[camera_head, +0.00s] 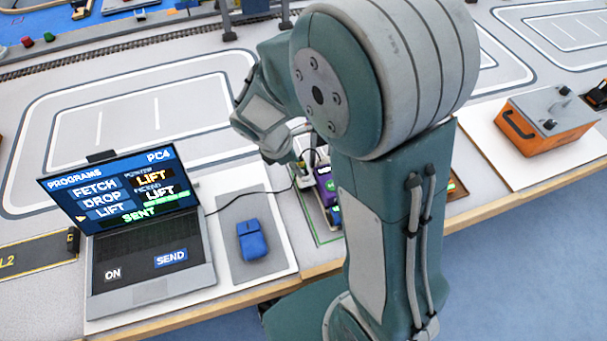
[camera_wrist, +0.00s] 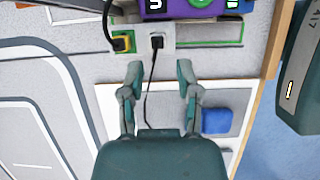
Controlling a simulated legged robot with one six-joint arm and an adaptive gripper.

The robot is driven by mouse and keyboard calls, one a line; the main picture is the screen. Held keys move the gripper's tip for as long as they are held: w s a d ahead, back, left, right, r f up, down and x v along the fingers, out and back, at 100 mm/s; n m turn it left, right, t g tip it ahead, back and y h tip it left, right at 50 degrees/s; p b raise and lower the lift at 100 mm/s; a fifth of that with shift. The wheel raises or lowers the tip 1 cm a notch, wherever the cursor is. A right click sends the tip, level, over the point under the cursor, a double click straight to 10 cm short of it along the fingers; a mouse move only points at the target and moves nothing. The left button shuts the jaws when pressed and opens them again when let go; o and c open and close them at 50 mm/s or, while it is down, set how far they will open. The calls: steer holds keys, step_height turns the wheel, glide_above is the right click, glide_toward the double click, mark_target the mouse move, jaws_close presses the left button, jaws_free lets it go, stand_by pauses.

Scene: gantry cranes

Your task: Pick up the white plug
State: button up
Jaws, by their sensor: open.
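In the wrist view, a small plug (camera_wrist: 157,41) sits in a white socket block (camera_wrist: 140,31). It has a dark middle, and I cannot clearly tell its pale casing from the white block. A thin black cord runs from it down between my fingers. In the head view my arm partly hides the socket area.
A purple box (camera_wrist: 188,8) stands close beside the socket block. An open laptop (camera_head: 150,255) and a blue mouse (camera_head: 252,240) are on the table; the cord reaches the laptop. An orange and grey box (camera_head: 545,120) stands at the right. The table edge is near.

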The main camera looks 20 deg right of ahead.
mark_target(306, 172)
steer(key=shift+d+f, duration=0.25)
steer(key=shift+d, duration=0.15)
steer(key=x, duration=0.4)
steer(key=shift+w+d+f, duration=0.1)
steer(key=shift+w+f, duration=0.05)
steer(key=shift+f, duration=0.4)
jaws_close()
